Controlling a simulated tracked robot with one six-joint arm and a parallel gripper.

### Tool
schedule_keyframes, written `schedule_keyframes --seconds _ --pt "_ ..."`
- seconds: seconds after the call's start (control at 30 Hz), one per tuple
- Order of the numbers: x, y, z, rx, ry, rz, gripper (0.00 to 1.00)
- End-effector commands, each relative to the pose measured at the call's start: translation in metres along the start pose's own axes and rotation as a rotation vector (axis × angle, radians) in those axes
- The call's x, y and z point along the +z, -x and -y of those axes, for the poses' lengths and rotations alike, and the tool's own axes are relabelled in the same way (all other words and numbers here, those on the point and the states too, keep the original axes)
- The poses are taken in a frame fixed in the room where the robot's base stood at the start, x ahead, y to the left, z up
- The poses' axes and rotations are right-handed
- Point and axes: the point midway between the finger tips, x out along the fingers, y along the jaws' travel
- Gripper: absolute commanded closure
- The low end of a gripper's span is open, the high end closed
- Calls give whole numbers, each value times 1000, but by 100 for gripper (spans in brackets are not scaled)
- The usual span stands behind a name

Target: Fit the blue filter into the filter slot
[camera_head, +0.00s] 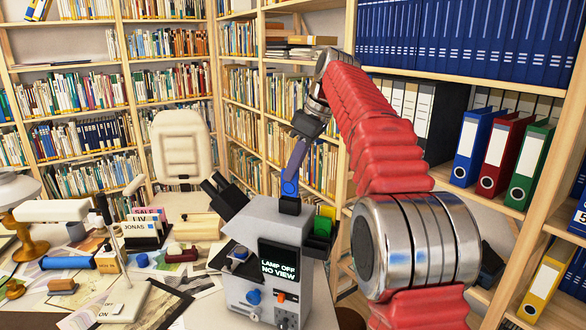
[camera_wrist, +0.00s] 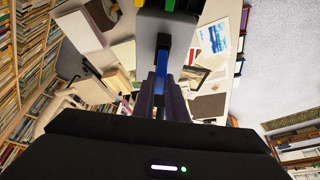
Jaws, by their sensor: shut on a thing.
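My gripper (camera_head: 293,172) points down above the grey microscope-like device (camera_head: 250,275) and is shut on the blue filter (camera_head: 290,187). The filter is a small blue piece with a round mark, upright between the fingertips. Directly below it on the device's top is a black block (camera_head: 290,206), which looks like the filter slot. The filter's lower edge meets or nearly meets this block; I cannot tell if it is inside. In the wrist view my gripper (camera_wrist: 161,78) shows the fingers closed, with a sliver of blue (camera_wrist: 163,57) at the tips. The slot opening is hidden.
A yellow piece (camera_head: 327,212) and a green piece (camera_head: 322,227) stand just right of the black block. Black eyepieces (camera_head: 222,192) rise at its left. The device's screen (camera_head: 278,270) reads "LAMP OFF NO VIEW". Papers and tools cover the table at left; shelves stand behind and right.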

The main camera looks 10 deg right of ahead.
Motion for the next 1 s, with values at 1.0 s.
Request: schedule_keyframes --seconds 1.0 --pt "2 -8 0 -1 1 0 100"
